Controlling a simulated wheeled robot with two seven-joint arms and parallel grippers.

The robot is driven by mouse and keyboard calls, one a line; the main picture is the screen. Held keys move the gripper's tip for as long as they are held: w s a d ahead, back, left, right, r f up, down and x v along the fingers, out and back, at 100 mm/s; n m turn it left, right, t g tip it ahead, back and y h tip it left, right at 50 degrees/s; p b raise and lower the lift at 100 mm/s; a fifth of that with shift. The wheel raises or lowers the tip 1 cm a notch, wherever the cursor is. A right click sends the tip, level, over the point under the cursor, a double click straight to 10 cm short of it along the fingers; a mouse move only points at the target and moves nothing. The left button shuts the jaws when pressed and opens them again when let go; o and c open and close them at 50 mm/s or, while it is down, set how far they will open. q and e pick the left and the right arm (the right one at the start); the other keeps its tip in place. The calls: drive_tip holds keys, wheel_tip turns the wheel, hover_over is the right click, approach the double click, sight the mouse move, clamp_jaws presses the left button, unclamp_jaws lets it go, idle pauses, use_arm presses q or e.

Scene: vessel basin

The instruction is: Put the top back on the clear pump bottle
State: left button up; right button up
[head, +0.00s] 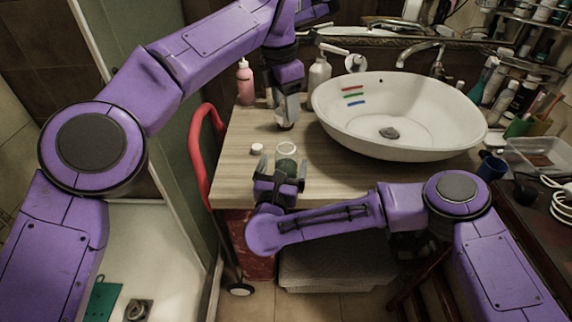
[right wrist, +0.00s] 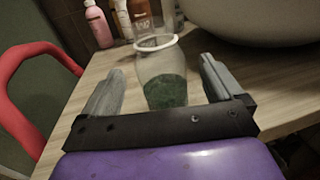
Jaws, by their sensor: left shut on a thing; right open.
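The clear bottle (head: 286,150) stands open and upright near the counter's front edge, with a white ring at its mouth. In the right wrist view the clear bottle (right wrist: 163,75) has dark green contents. My right gripper (head: 279,178) is open in front of it; in its wrist view the fingers (right wrist: 158,88) stand either side of the bottle. My left gripper (head: 287,112) is behind the bottle, pointing down, shut on a small brownish thing (head: 285,125) mostly hidden by the fingers. I cannot tell if that is the top.
A pink bottle (head: 245,82) and a white pump bottle (head: 319,74) stand at the back of the wooden counter (head: 238,180). The white basin (head: 440,150) fills the right side. A red curved frame (head: 203,140) rises at the counter's left edge. Bare counter lies left of the cap.

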sight(286, 123)
drive_tip(key=w, duration=0.2)
drive_tip(key=w+d, duration=0.1)
drive_tip(key=w, duration=0.2)
drive_tip(key=shift+w, duration=0.2)
drive_tip(key=c, duration=1.4)
use_arm(q)
drive_tip(key=shift+f, duration=0.1)
use_arm(e)
drive_tip(key=shift+c, duration=0.5)
use_arm(q)
drive_tip(key=shift+d+f, duration=0.1)
drive_tip(key=shift+f, duration=2.3)
drive_tip(key=shift+f, duration=0.9)
drive_tip(key=shift+f, duration=0.5)
